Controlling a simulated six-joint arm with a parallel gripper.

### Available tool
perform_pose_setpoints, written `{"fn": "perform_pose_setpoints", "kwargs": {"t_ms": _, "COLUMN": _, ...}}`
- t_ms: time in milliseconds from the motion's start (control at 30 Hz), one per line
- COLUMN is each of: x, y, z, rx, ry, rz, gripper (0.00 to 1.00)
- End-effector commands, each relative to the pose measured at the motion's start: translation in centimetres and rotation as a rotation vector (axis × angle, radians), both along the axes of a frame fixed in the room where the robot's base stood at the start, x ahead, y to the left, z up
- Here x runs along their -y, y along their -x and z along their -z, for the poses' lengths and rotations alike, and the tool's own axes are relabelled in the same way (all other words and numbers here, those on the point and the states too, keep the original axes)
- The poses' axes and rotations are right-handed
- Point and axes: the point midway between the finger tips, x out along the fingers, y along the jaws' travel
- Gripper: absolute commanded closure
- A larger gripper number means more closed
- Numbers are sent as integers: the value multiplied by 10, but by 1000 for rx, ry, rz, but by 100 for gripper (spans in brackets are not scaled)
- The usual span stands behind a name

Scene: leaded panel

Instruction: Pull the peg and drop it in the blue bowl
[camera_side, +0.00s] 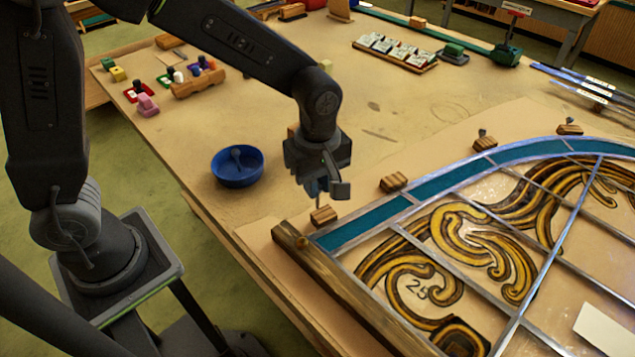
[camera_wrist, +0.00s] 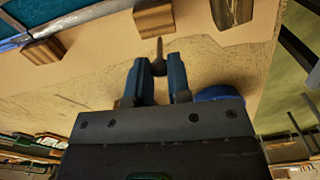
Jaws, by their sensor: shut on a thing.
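My gripper (camera_side: 325,192) hangs over the near left corner of the leaded panel, just above a small wooden block (camera_side: 323,216). In the wrist view my gripper (camera_wrist: 160,72) is shut on a dark slim peg (camera_wrist: 159,50). The peg's tip points toward a wooden block (camera_wrist: 153,17); I cannot tell whether it touches it. The bowl also shows in the wrist view (camera_wrist: 218,92), partly hidden by my gripper.
The leaded panel (camera_side: 370,221) fills the right, with a wooden bar (camera_side: 345,285) along its left edge. More blocks (camera_side: 394,182) line its curved edge, two with dark pegs (camera_side: 482,132). Small coloured items (camera_side: 147,105) lie far left. Table between bowl and panel is clear.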

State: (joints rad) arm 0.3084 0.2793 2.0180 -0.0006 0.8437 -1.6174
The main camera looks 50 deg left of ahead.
Motion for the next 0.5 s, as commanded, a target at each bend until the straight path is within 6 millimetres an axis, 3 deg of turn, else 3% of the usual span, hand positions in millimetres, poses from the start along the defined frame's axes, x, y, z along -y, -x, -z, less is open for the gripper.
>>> {"fn": "perform_pose_setpoints", "kwargs": {"t_ms": 267, "x": 0, "y": 0, "z": -1, "rx": 0, "ry": 0, "rz": 0, "gripper": 100}}
{"fn": "perform_pose_setpoints", "kwargs": {"t_ms": 500, "x": 0, "y": 0, "z": -16, "rx": 2, "ry": 1, "rz": 0, "gripper": 100}}
